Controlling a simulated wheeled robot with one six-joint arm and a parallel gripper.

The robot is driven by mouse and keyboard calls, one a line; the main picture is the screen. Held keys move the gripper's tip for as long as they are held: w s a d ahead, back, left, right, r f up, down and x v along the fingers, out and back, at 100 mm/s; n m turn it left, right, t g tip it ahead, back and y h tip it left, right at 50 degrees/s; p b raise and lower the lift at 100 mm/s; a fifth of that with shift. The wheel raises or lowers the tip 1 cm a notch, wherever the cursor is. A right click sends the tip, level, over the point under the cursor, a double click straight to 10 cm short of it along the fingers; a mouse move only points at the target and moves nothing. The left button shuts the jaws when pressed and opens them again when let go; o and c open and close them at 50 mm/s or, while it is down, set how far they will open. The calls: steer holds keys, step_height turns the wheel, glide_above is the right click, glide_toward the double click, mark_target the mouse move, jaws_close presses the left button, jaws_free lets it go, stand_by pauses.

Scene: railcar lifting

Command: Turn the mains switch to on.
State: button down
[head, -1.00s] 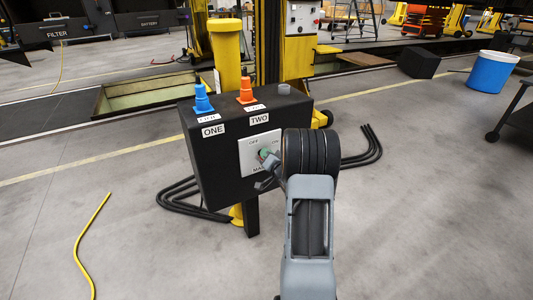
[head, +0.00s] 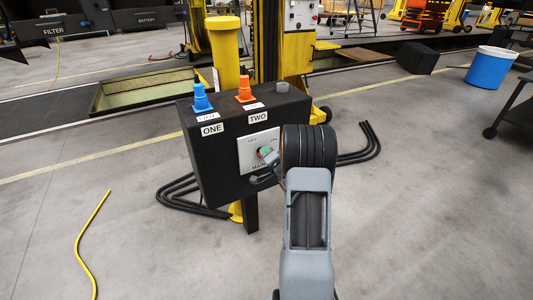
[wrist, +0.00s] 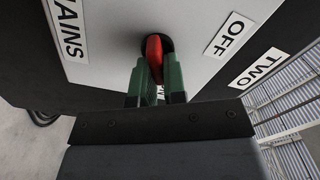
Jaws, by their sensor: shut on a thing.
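The mains switch is a red handle (wrist: 154,55) in a dark round opening on a pale plate (head: 247,158) marked OFF at upper left, ON at upper right and MAINS below. The plate is on the front of a black control box (head: 210,172). My gripper (wrist: 158,82) has its green fingers on either side of the red handle and is shut on it. Which mark the handle points to I cannot tell.
Black cables (head: 190,198) lie behind the box. A yellow hose (head: 86,240) lies on open floor at left.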

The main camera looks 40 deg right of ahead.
steer(key=c, duration=1.2)
jaws_free()
steer(key=shift+s, duration=0.1)
steer(key=s, duration=0.4)
steer(key=s+a, duration=0.1)
steer(key=s, duration=0.4)
steer(key=s+a+p, duration=0.1)
steer(key=s, duration=0.3)
steer(key=shift+s, duration=0.25)
steer(key=shift+d+f, duration=0.1)
